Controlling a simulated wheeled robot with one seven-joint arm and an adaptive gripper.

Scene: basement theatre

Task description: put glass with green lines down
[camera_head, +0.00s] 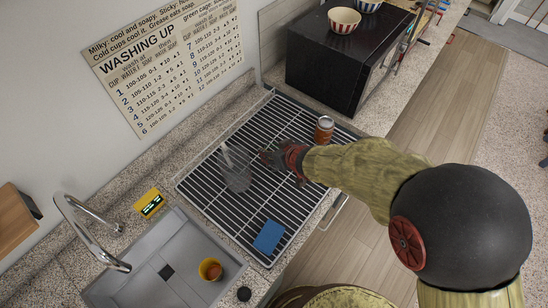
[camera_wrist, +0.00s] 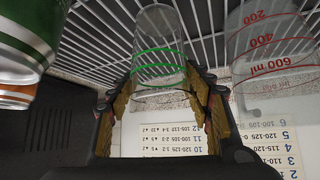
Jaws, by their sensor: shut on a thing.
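The clear glass with green lines (camera_wrist: 160,62) is between the two fingers of my gripper (camera_wrist: 165,95) in the wrist view. My gripper is shut on it. There I cannot make out the held glass clearly. I cannot tell whether its base touches the rack. A clear beaker with red marks (camera_wrist: 270,60) is right of the held glass in the wrist view. Clear glassware (camera_head: 235,170) shows just left of my gripper in the head view.
The sink (camera_head: 150,262), holding a yellow cup (camera_head: 210,269), is at lower left. A black appliance (camera_head: 335,60) stands behind.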

